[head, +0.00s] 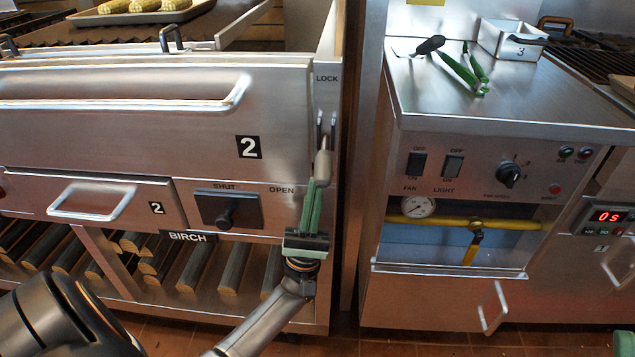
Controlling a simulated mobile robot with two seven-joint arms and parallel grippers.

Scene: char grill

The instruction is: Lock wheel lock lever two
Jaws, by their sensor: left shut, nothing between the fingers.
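The wheel lock lever (323,158) is a small grey metal lever on the right post of unit 2, below the "LOCK" label (327,78). Its rounded handle hangs roughly downward. My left gripper (318,182) comes up from below with its green fingers pointing upward. The fingers are shut and empty, with their tips at the lower end of the lever handle. I cannot tell whether they touch it. A small green piece at the bottom right edge may be part of my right gripper (622,343), mostly cut off.
Left of the lever is the steel front (150,125) marked 2, with a long handle. Below are a "SHUT/OPEN" knob (228,210) and a log rack (190,268). A narrow gap separates the control cabinet (450,300) on the right. Green-handled tongs (462,72) lie on its top.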

